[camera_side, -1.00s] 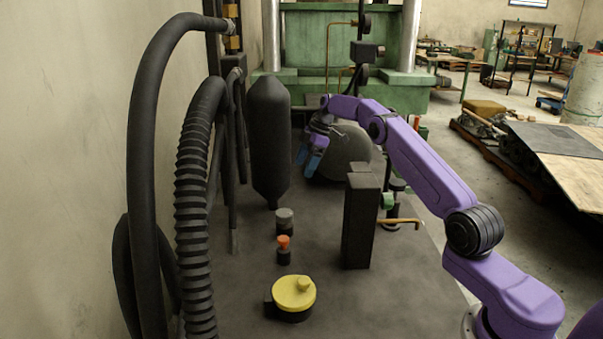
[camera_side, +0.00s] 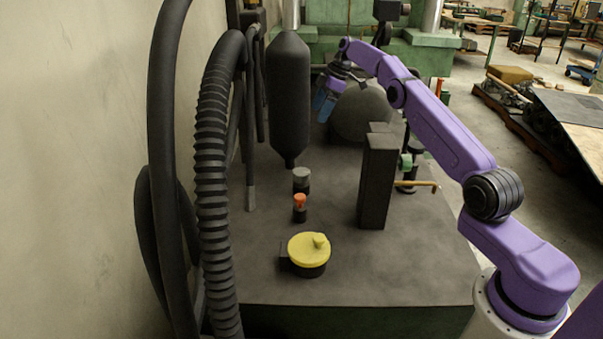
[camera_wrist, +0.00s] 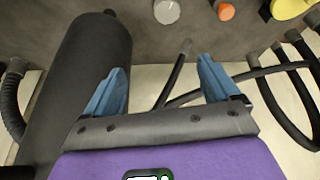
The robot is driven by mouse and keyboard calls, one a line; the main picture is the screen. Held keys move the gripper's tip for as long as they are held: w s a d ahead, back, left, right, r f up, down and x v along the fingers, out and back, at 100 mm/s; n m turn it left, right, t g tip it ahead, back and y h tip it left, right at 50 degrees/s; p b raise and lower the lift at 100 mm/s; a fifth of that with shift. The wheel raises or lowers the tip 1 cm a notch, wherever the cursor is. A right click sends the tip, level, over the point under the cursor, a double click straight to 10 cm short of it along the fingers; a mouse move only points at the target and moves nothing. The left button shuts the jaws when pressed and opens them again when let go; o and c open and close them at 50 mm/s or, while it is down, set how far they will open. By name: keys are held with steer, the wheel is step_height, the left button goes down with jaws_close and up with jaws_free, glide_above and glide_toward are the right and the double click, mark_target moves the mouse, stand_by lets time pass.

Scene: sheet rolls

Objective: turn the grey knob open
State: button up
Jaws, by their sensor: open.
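The grey knob (camera_side: 301,174) sits on a short black base on the dark tabletop, just behind an orange knob (camera_side: 299,201). In the wrist view the grey knob (camera_wrist: 167,11) shows at the top edge, beyond my fingertips. My gripper (camera_side: 322,111) is at the back of the table, behind and to the right of the hanging dark cylinder, well apart from the grey knob. In the wrist view my gripper (camera_wrist: 164,82) has its two blue fingers spread wide with nothing between them.
A yellow round-lidded valve (camera_side: 309,246) stands in front of the knobs. The dark cylinder (camera_side: 289,95) hangs behind them. A tall black box (camera_side: 377,182) stands to the right, and thick hoses (camera_side: 212,170) run along the left.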

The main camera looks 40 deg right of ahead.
step_height(320, 180, down, 3)
steer(key=w+a+m+t+h, duration=0.2)
steer(key=a+m+t+h, duration=0.15)
steer(key=m, duration=0.45)
steer(key=s+a+r+m+t+h, duration=0.2)
steer(key=s+a+m+t, duration=0.1)
steer(key=s, duration=0.5)
steer(key=s+a+r+m+t+h, duration=0.1)
steer(key=s+a+m+t, duration=0.25)
steer(key=s, duration=0.35)
glide_toward(303, 173)
steer(key=shift+n, duration=0.35)
steer(key=x, duration=1.1)
steer(key=shift+w, duration=0.15)
steer(key=c, duration=1)
steer(key=shift+o, duration=0.2)
steer(key=shift+d, duration=0.1)
